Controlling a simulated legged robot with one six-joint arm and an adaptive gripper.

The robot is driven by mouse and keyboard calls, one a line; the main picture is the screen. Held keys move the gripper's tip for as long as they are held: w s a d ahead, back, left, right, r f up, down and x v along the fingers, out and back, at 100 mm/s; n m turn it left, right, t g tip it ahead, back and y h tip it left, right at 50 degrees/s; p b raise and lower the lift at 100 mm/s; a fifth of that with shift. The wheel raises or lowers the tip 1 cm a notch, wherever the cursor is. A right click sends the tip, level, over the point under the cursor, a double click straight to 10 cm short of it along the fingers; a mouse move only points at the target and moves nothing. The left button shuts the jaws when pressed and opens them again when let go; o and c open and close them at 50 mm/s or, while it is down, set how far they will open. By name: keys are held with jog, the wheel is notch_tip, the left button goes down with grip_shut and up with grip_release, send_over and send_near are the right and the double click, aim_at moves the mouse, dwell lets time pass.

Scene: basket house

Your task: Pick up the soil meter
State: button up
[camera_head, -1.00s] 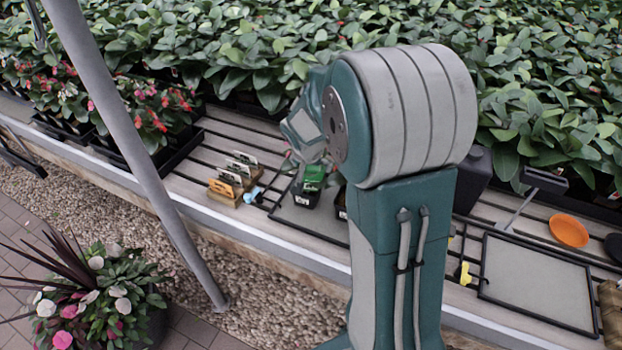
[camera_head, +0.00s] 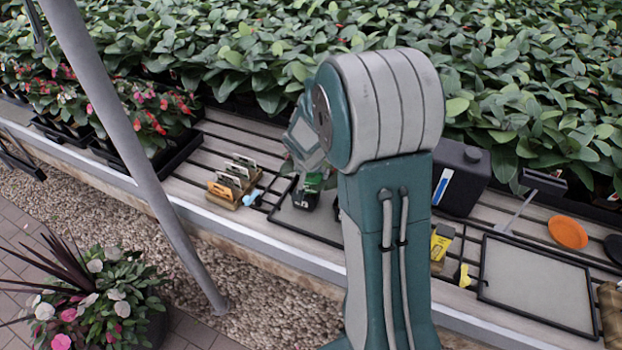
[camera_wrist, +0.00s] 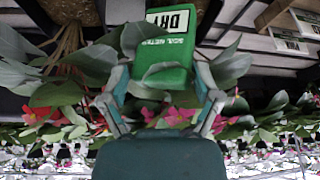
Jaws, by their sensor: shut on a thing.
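The soil meter (camera_wrist: 172,48) is a green block with "SOIL METER" lettering and a white "DRY" panel, in the upper middle of the wrist view. My gripper (camera_wrist: 161,82) has its two fingers on either side of the meter, shut on it. Green leaves partly cover the meter's lower part and the fingertips. In the head view, a green piece (camera_head: 314,181) shows at a small black pot on the bench, just below my wrist. My fingers are hidden there behind my own arm.
A wooden holder with plant labels (camera_head: 232,182) stands left of the pot. A dark canister (camera_head: 462,180), a yellow box (camera_head: 441,243), an orange dish (camera_head: 568,232) and a framed tray (camera_head: 537,284) are to the right. Dense plants line the back.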

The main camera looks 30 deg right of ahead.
jog(key=shift+s+r, duration=0.1)
jog(key=shift+r, duration=1.65)
jog(key=s+r, duration=0.1)
jog(key=s+a+r, duration=0.1)
jog(key=r, duration=0.1)
jog(key=s+r, duration=0.2)
jog(key=shift+a+r, duration=0.15)
jog(key=shift+a, duration=0.25)
jog(key=shift+c, duration=0.2)
jog(key=s+a+r, duration=0.3)
jog(key=s+r, duration=0.1)
jog(key=s, duration=0.4)
jog(key=shift+s+a, duration=0.35)
jog(key=shift+s, duration=0.05)
jog(key=shift+r, duration=0.1)
